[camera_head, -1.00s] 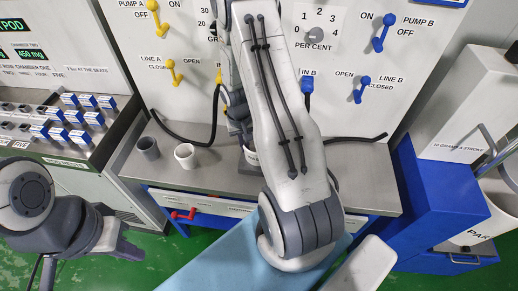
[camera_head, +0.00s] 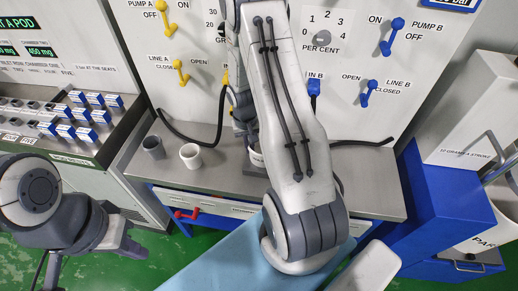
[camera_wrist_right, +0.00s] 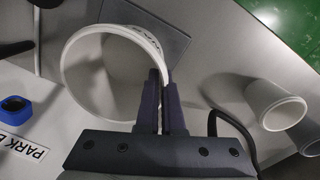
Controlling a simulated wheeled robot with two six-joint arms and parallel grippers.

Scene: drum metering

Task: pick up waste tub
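The white waste tub (camera_wrist_right: 92,45) is seen from above in the right wrist view, with part of its lettering showing on its outer wall. My right gripper (camera_wrist_right: 162,75) has one finger inside the tub and one outside, close together on the rim wall. In the head view only a sliver of the tub (camera_head: 256,158) shows beside my right arm, which hides the right gripper. My left gripper (camera_head: 128,246) hangs at the lower left, away from the bench; its finger gap is not clear.
A grey cup (camera_head: 153,147) and a white cup (camera_head: 190,156) stand left of the tub on the steel bench (camera_head: 360,190). A dark square plate (camera_wrist_right: 168,22) lies by the tub. A black hose (camera_head: 185,138), valve handles and a blue cabinet (camera_head: 445,200) are nearby.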

